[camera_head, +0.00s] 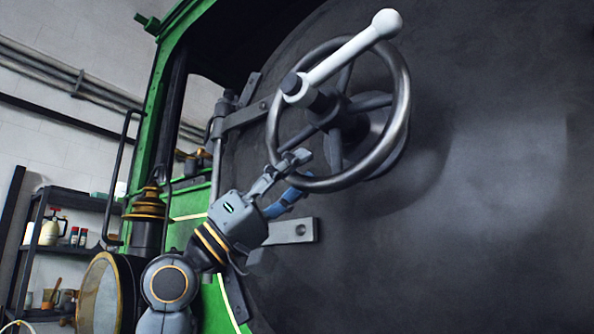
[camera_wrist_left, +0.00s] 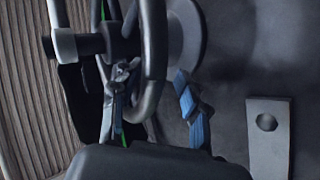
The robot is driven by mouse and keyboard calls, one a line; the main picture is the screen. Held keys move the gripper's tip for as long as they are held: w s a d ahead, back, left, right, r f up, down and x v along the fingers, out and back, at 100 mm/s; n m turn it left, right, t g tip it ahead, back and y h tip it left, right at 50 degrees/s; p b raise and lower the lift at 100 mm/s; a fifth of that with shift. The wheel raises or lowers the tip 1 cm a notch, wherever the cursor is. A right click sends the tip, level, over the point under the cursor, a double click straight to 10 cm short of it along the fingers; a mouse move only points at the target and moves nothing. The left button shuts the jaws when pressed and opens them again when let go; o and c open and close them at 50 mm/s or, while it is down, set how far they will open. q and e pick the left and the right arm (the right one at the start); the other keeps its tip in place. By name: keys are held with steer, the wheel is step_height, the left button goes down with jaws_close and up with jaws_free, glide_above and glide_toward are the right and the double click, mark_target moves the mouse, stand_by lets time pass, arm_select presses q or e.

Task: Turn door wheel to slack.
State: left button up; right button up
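The door wheel (camera_head: 401,92) is a dark steel ring with spokes on the large round black door (camera_head: 500,200). A white lever (camera_head: 345,57) with a ball end points up and right in front of it, from the central shaft. My left gripper (camera_head: 301,171) is at the wheel's lower left rim. In the left wrist view, the wheel rim (camera_wrist_left: 153,45) passes between the spread fingers of my left gripper (camera_wrist_left: 151,75). The fingers are open, and I cannot tell whether either touches the rim. My right gripper is not in view.
A grey hinge strap (camera_head: 292,231) is on the door below the wheel. The green frame (camera_head: 160,90) and a brass-topped lamp (camera_head: 148,207) stand left. A shelf (camera_head: 75,200) with bottles is at the far left. The door's right side is clear.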

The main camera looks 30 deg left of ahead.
arm_select(q)
steer(key=shift+s+r, duration=0.1)
steer(key=shift+s, duration=0.15)
steer(key=v, duration=1.1)
steer(key=shift+a+f, duration=0.25)
steer(key=shift+f, duration=0.05)
